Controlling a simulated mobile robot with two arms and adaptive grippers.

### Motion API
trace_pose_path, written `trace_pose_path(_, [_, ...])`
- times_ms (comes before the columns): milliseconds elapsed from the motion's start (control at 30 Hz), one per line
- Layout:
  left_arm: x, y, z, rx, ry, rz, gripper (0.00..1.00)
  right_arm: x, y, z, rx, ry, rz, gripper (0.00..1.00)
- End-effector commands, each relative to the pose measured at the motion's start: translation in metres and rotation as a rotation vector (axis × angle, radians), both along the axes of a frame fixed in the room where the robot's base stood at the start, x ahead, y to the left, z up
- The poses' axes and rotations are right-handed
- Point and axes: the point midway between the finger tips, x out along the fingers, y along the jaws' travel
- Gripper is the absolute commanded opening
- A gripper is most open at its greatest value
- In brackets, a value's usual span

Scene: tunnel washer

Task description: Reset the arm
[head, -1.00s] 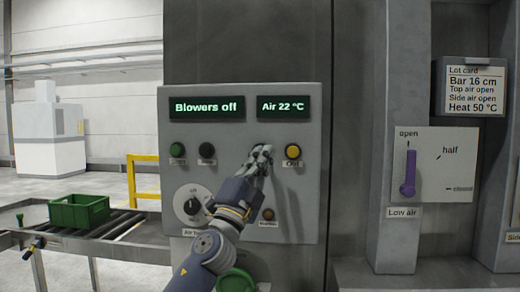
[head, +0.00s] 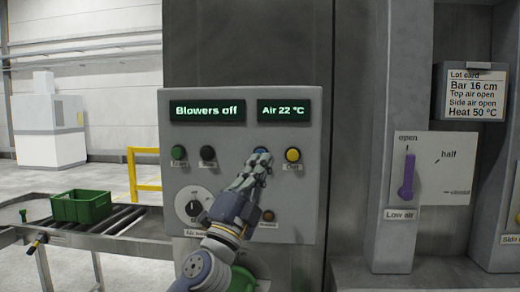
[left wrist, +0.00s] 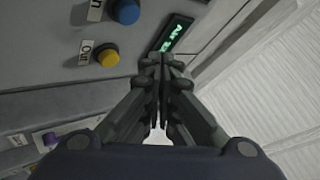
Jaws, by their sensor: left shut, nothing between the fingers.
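My left gripper (head: 258,163) is in front of the grey control panel (head: 300,200), over its right-middle part. It is shut and empty; its closed fingertips also show in the left wrist view (left wrist: 162,62). In the head view the fingertips partly cover a blue button (head: 261,152), left of the yellow button (head: 292,155). In the left wrist view the blue button (left wrist: 125,11) and yellow button (left wrist: 106,57) are clear of the fingers. The displays read "Blowers off" (head: 207,111) and "Air 22 °C" (head: 284,111). My right gripper is not in view.
A green button (head: 178,153), a black button (head: 208,153) and a dial (head: 194,205) are on the panel's left. A purple lever (head: 408,177) stands right, near "open". A green crate (head: 80,207) sits on the roller conveyor (head: 125,220). A lot card (head: 473,92) hangs upper right.

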Motion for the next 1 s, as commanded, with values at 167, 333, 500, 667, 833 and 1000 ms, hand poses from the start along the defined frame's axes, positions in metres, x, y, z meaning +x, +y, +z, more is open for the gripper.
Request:
trace_pose_path(167, [-0.006,0.000,0.000,0.000,0.000,0.001,0.00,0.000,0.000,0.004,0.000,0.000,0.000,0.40])
trace_pose_path(333, [-0.006,0.000,0.000,0.000,0.000,0.001,0.00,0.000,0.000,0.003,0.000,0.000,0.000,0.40])
trace_pose_path(500, [-0.004,0.005,-0.011,-0.026,0.031,0.004,0.00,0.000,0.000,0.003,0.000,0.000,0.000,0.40])
trace_pose_path(667, [0.002,0.034,-0.071,-0.167,0.197,0.029,0.00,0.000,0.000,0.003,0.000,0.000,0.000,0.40])
trace_pose_path(833, [-0.004,0.077,-0.176,-0.381,0.481,0.093,0.00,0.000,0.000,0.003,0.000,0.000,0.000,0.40])
trace_pose_path(1000, [-0.035,0.114,-0.289,-0.564,0.782,0.179,0.00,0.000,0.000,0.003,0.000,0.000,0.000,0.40])
